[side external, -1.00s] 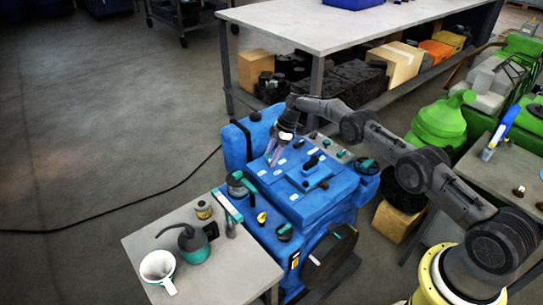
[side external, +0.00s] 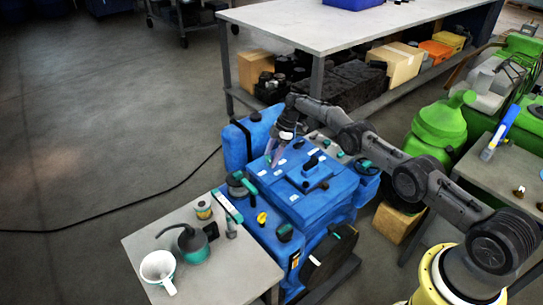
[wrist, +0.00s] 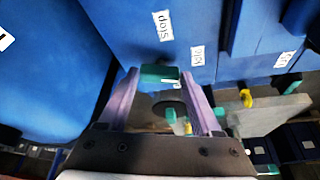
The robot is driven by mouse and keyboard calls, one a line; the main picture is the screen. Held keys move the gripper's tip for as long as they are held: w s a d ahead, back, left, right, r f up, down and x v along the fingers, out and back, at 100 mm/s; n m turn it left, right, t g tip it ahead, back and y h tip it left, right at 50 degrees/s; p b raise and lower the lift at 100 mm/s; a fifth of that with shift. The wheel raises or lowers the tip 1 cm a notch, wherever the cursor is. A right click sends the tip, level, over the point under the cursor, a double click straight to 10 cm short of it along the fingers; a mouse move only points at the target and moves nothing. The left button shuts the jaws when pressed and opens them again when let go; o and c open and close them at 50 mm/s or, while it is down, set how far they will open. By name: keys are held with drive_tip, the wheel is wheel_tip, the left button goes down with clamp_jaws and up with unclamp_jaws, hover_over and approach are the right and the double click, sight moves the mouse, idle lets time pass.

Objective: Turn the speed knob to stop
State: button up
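My gripper (wrist: 161,82) shows two purple fingers standing apart in the wrist view, with nothing clearly held. A teal knob (wrist: 159,74) on a dark base appears between the fingertips; I cannot tell whether they touch it. A white "stop" label (wrist: 163,25) is on the blue surface beyond the knob, with "slow" (wrist: 197,60) and another label (wrist: 285,58) to its right. In the side view my gripper (side external: 274,158) is over the blue engine (side external: 320,192), pointing down above its labelled top. A dark round part with a teal top (side external: 240,184) is to its lower left; I cannot tell whether it is the same knob.
A blue tank (side external: 247,140) stands behind the gripper. A yellow knob (side external: 262,217) is on the engine's front. A small table (side external: 235,270) at the front left holds a white funnel (side external: 158,267), an oil can (side external: 193,245) and a tin (side external: 204,209). Open floor lies left.

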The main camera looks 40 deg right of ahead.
drive_tip(key=o, duration=0.3)
drive_tip(key=shift+o, duration=0.2)
drive_tip(key=shift+r, duration=0.15)
drive_tip(key=v, duration=1.3)
drive_tip(key=shift+d+r, duration=0.2)
drive_tip(key=shift+r, duration=0.05)
drive_tip(key=shift+s, duration=0.1)
